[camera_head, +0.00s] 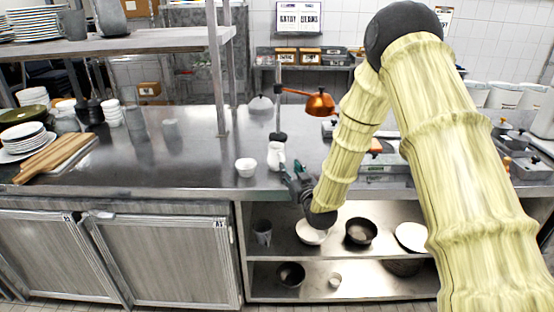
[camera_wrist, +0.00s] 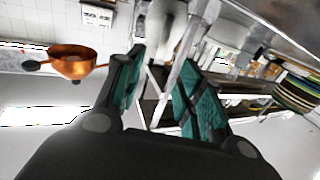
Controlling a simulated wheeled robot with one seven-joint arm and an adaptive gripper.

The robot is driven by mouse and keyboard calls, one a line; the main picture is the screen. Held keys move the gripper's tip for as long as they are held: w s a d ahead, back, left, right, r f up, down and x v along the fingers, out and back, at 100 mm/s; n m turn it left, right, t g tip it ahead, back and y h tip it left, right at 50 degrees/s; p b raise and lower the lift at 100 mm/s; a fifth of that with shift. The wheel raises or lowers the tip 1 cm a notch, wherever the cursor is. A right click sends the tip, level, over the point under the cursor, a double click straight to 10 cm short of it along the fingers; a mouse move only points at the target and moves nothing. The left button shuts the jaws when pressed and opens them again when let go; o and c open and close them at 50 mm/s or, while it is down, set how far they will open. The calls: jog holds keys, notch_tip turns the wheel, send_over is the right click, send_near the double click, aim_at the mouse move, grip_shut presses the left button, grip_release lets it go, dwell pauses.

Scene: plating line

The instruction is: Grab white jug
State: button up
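A small white jug-like vessel (camera_head: 276,156) with a dark top stands near the front edge of the steel counter in the head view. My gripper (camera_head: 292,174) is just right of it and slightly nearer the front edge; I cannot tell if they touch. In the wrist view my gripper (camera_wrist: 162,88) has its two green-padded fingers spread apart, with nothing clearly held between them. The white vessel is not clearly recognizable in the wrist view.
A white bowl (camera_head: 245,167) stands left of the vessel. A copper heat lamp (camera_head: 319,104) hangs behind; it also shows in the wrist view (camera_wrist: 73,63). A shelf post (camera_head: 216,80) rises at the left. Bowls, including a dark one (camera_head: 361,231), fill shelves below the counter.

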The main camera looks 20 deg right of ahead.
aim_at(283, 159)
jog(key=w, duration=0.3)
jog(key=shift+w+a+p, duration=0.15)
jog(key=shift+w+p, duration=0.05)
jog(key=shift+p, duration=0.1)
jog(key=shift+w+a+p, duration=0.1)
jog(key=shift+w+p, duration=1.1)
jog(key=shift+w, duration=1.45)
grip_shut()
